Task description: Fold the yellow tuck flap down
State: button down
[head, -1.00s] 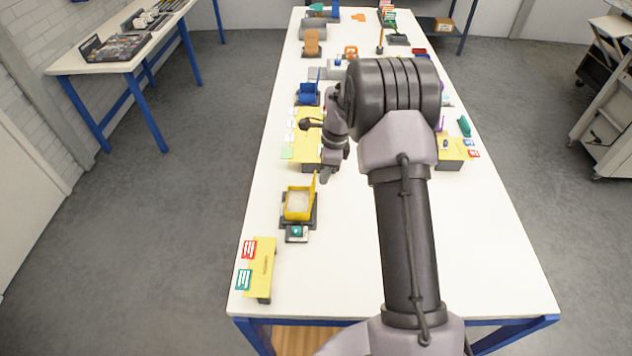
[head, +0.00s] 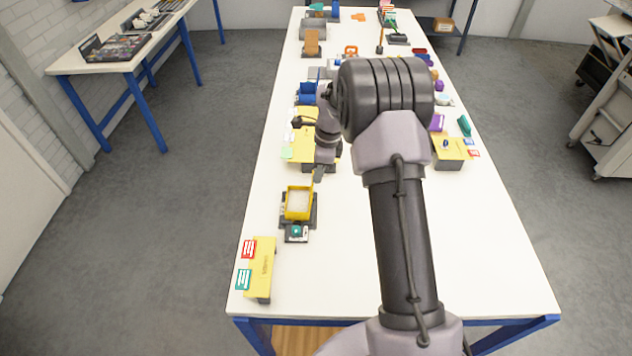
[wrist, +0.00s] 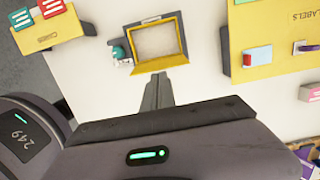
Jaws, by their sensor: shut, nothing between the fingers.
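The yellow box (head: 288,206) stands open on a dark base near the left table edge, with a pale inside. Its yellow tuck flap (head: 310,194) stands up along the right side, away from the opening. In the wrist view the box (wrist: 183,40) is at top centre and the flap (wrist: 158,65) runs along its lower edge. My gripper (head: 318,177) is shut and empty, just beside the top of the flap. In the wrist view the shut fingertips (wrist: 157,77) are right at the flap; I cannot tell whether they touch it.
A small teal-topped device (head: 296,232) sits in front of the box. A yellow block (head: 261,268) with red and green cards stands at the near left corner. A yellow label station (head: 303,150) is behind my gripper. The table (head: 345,260) is clear right of the box.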

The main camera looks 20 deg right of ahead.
jog(key=shift+a, duration=0.1)
dwell(0.4)
jog(key=shift+w+a+f, duration=0.1)
jog(key=shift+w+a, duration=0.1)
jog(key=shift+a, duration=0.3)
jog(key=shift+w+a+f+b, duration=0.2)
jog(key=shift+w+a+b, duration=0.05)
jog(key=shift+a+b, duration=0.15)
dwell(0.6)
jog(key=shift+w+a+f, duration=0.2)
jog(key=shift+a+f, duration=0.05)
jog(key=shift+a, duration=0.25)
dwell(0.7)
